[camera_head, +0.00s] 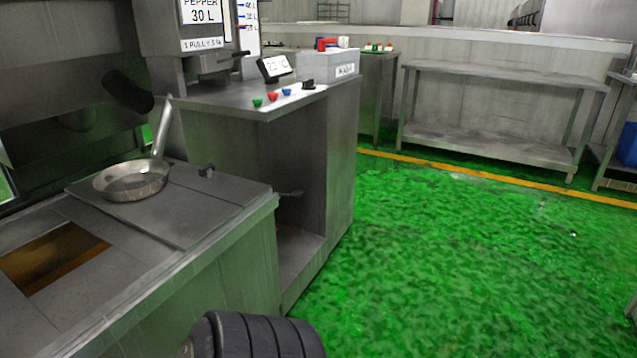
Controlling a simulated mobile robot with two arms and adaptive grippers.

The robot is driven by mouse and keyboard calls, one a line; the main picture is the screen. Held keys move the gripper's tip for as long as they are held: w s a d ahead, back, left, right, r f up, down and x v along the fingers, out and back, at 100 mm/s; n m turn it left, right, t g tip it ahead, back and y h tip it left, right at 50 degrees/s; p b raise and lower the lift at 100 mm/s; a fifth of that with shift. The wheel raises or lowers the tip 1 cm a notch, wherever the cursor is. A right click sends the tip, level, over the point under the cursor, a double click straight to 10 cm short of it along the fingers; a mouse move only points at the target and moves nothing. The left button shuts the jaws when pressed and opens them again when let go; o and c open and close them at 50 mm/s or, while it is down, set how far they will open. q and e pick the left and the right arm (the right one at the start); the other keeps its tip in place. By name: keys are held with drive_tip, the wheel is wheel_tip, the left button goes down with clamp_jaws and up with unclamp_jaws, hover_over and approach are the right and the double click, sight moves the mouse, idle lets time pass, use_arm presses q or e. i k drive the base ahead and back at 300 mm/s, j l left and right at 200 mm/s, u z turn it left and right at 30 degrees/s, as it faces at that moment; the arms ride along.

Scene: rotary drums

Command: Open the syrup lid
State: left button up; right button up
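At the left, a low steel unit has a flat grey lid panel (175,207) on its top, with a small dark knob (207,170) near its back right. The panel lies flat. I cannot tell for sure whether it is the syrup lid, as no syrup label shows. A steel pan (132,182) rests on the panel's left part, its handle pointing up and back. In front of the panel, a square opening (50,257) shows something brown inside. Neither gripper can be made out in the head view.
A steel counter (240,98) with coloured buttons and a small temperature display (275,67) stands behind the unit. A dark ribbed part shows at the bottom edge. The green floor (450,260) is clear to the right, before a steel shelf table (500,75).

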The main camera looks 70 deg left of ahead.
sight(28, 326)
drive_tip(key=u, duration=3.85)
drive_tip(key=j+u, duration=0.1)
drive_tip(key=j, duration=0.6)
drive_tip(key=i+j, duration=0.15)
drive_tip(key=j, duration=0.25)
drive_tip(key=i+j, duration=0.1)
drive_tip(key=j, duration=0.3)
drive_tip(key=i+j+u, duration=0.1)
drive_tip(key=j, duration=0.25)
